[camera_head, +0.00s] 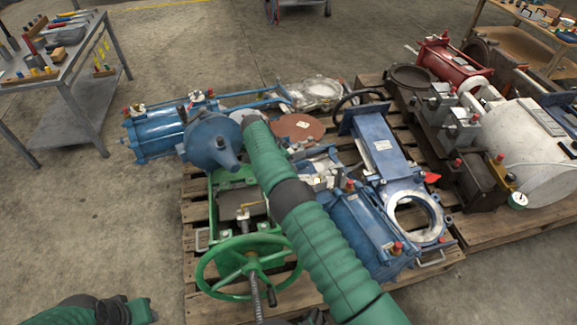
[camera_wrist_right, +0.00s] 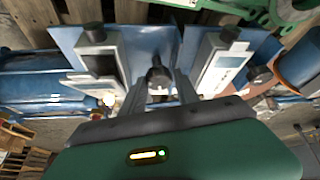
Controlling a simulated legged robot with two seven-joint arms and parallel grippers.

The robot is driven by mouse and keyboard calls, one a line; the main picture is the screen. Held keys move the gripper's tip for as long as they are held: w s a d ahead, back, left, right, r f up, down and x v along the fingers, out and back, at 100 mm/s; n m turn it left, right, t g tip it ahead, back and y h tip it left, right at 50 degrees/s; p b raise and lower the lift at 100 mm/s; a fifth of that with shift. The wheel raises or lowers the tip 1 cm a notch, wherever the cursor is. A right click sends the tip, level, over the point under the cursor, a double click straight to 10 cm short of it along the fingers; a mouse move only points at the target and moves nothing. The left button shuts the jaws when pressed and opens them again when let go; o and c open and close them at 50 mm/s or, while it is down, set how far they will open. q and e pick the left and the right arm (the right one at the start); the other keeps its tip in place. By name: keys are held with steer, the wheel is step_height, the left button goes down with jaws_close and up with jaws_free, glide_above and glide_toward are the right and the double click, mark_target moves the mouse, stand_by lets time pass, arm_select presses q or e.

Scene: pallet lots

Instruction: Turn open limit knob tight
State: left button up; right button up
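In the right wrist view a dark round knob (camera_wrist_right: 158,76) stands in front of a blue bracket between two pale grey box-like housings. My right gripper (camera_wrist_right: 160,92) has its two fingers apart, one on each side of the knob. I cannot tell whether either finger touches it. In the head view my green sleeved right arm crosses the pallet from the lower right, and its gripper is hidden at the far end. Of my left arm only green and dark parts show at the bottom left edge; its gripper is not seen.
A wooden pallet (camera_head: 196,216) holds blue valve actuators (camera_head: 160,130), a green handwheel (camera_head: 210,258) and a blue gate valve (camera_head: 386,160). A second loaded pallet (camera_head: 520,228) stands at right. A tool table (camera_head: 78,54) is at upper left. The concrete floor at left is clear.

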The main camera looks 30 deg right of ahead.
steer(key=shift+o, duration=1.4)
